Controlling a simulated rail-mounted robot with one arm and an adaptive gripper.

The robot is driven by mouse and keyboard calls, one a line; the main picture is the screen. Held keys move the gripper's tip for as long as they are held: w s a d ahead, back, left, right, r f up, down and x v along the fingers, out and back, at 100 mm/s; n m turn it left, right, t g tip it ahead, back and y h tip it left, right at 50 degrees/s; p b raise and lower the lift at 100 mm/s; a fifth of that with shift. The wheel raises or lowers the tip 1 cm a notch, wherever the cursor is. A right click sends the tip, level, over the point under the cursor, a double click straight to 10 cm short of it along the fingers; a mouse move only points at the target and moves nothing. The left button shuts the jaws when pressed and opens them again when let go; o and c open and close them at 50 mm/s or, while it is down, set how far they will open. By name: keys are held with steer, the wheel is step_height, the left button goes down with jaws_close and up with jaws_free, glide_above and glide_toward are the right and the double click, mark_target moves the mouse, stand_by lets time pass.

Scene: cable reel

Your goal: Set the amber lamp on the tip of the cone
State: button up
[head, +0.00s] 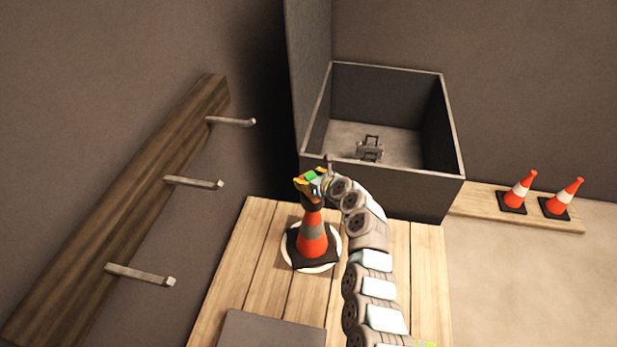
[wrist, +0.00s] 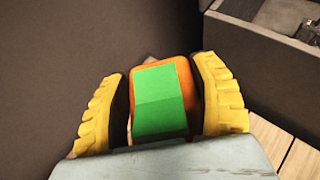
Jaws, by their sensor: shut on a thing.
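The orange cone (head: 312,238) with a grey band and a dark square base stands upright on a round white patch on the wooden platform. My gripper (head: 311,182) is right above the cone's tip. In the wrist view its yellow fingers (wrist: 166,100) are shut on the amber lamp (wrist: 182,70), one on each side. The lamp shows an orange rounded edge around a bright green face. In the head view the fingers mostly cover the lamp. A dark part shows between the fingers and the cone; I cannot tell whether the lamp touches the tip.
A dark open bin (head: 455,184) with a small object (head: 370,150) inside stands behind the platform (head: 240,255). Two more cones (head: 518,190) (head: 563,198) stand on a board at the right. Metal pegs (head: 195,183) stick out from a wall beam at the left. A grey plate (head: 270,332) lies in front.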

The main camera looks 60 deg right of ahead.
steer(key=shift+f+b, duration=0.3)
steer(key=shift+f, duration=0.25)
stand_by(0.4)
steer(key=o, duration=1)
steer(key=shift+c, duration=0.2)
steer(key=shift+s+a+r+p, duration=0.2)
steer(key=shift+s+r+p, duration=0.25)
steer(key=shift+p, duration=0.35)
steer(key=p+v, duration=0.4)
steer(key=shift+s+a, duration=0.1)
steer(key=shift+p+v, duration=0.7)
steer(key=shift+v, duration=0.1)
steer(key=p+v, duration=0.2)
steer(key=v, duration=0.2)
steer(key=shift+p, duration=0.4)
